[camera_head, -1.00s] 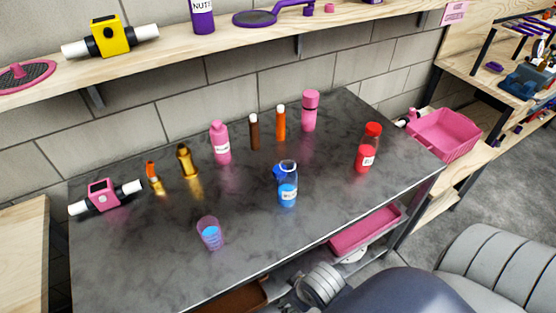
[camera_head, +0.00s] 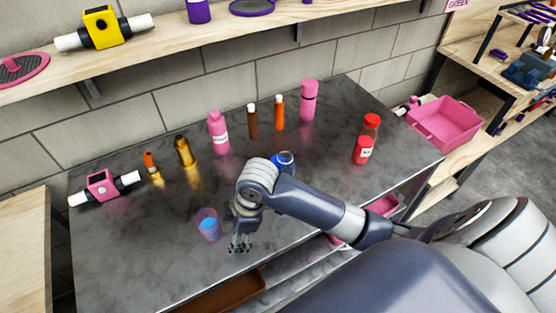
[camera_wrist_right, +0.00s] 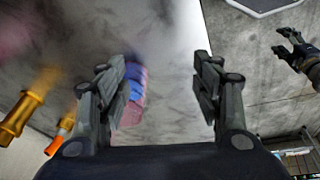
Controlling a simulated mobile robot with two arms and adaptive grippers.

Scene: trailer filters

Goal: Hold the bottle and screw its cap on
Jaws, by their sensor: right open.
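The blue bottle (camera_head: 283,157) stands mid-table in the head view. My right arm hides most of it; only its blue and clear top shows, and I cannot tell how its cap sits. My right gripper (camera_head: 240,243) is open and empty, pointing down over the table's front part, to the front left of the bottle. In the right wrist view its two fingers (camera_wrist_right: 158,85) are wide apart. A blurred blue and pink thing (camera_wrist_right: 134,88), probably the cup, shows beyond them. Another gripper (camera_wrist_right: 296,52), probably my left, shows at the right edge there; its opening is unclear.
A cup with blue liquid (camera_head: 208,225) stands just left of my right gripper. Behind are a pink bottle (camera_head: 218,132), a brown tube (camera_head: 252,122), an orange tube (camera_head: 279,114) and a pink flask (camera_head: 309,100). A red bottle (camera_head: 363,150) stands right. The table's front left is clear.

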